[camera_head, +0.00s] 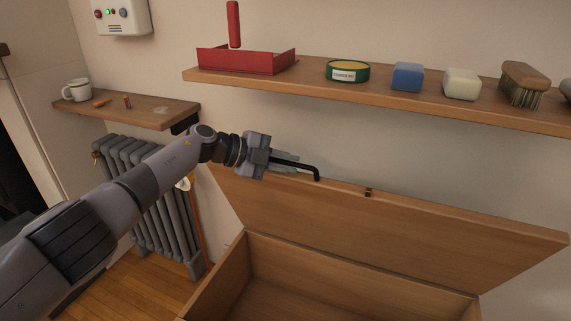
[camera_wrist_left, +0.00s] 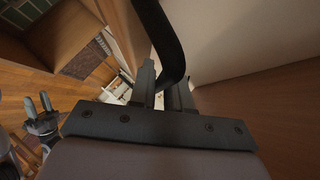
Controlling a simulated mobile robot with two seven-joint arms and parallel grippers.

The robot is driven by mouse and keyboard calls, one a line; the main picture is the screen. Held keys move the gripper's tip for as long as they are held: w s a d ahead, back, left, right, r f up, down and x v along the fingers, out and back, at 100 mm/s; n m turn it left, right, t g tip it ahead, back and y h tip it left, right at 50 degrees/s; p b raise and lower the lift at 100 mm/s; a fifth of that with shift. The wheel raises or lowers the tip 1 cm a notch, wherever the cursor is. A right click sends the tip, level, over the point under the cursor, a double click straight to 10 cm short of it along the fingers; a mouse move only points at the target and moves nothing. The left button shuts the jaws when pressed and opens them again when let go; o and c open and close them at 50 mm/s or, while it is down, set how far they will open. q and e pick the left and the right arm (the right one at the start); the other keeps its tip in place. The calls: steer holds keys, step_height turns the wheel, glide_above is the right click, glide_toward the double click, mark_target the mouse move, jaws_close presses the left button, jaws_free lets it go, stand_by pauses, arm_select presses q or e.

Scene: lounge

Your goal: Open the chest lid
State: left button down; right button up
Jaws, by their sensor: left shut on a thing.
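The wooden chest (camera_head: 242,262) stands low at the centre and right. Its lid (camera_head: 400,220) is raised and leans back toward the wall, so the interior shows. A black bent handle (camera_head: 300,166) sits at the lid's upper edge. My left gripper (camera_head: 284,161) is shut on this handle. In the left wrist view the black handle (camera_wrist_left: 166,40) runs between the fingers. A small brass catch (camera_head: 368,192) is on the lid edge. My right gripper (camera_wrist_left: 44,118) shows only in the left wrist view, at the left, with its fingers apart and empty.
A wall shelf (camera_head: 300,85) above the lid holds a red tray (camera_head: 246,60), a green tin (camera_head: 347,71), blocks and a brush (camera_head: 525,82). A grey radiator (camera_head: 150,205) and a small shelf (camera_head: 150,112) with a mug (camera_head: 77,90) are at left.

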arm_select(q)
steer(key=c, duration=1.3)
jaws_free()
steer(key=shift+r, duration=0.2)
steer(key=shift+o, duration=0.5)
steer(key=shift+s+a, duration=0.1)
steer(key=shift+a, duration=0.05)
steer(key=shift+s+a+r+p, duration=0.1)
steer(key=shift+a+r+p, duration=0.15)
steer(key=shift+a+p, duration=0.2)
steer(key=p+v, duration=0.1)
steer(key=v, duration=0.5)
